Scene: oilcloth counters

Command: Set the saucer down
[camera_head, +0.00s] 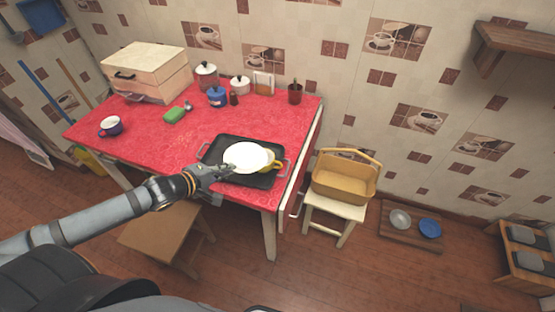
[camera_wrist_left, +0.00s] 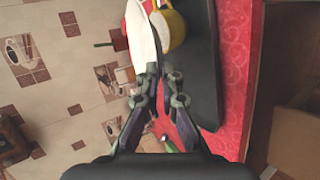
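The white saucer (camera_head: 247,157) is over the left part of a black tray (camera_head: 237,180) with side handles, on the red table. My left gripper (camera_head: 226,171) is shut on the saucer's near left rim. In the left wrist view the saucer (camera_wrist_left: 141,38) shows almost edge-on, its rim between the fingertips (camera_wrist_left: 152,74). I cannot tell whether its underside touches the tray. A yellow cup (camera_head: 275,164) is on the tray, right beside the saucer and partly hidden by it; it also shows in the wrist view (camera_wrist_left: 172,30). My right gripper is not in view.
The red table (camera_head: 165,150) is clear left of the tray. A stool (camera_head: 165,235) is below the front edge; a basket (camera_head: 343,185) sits right of the table.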

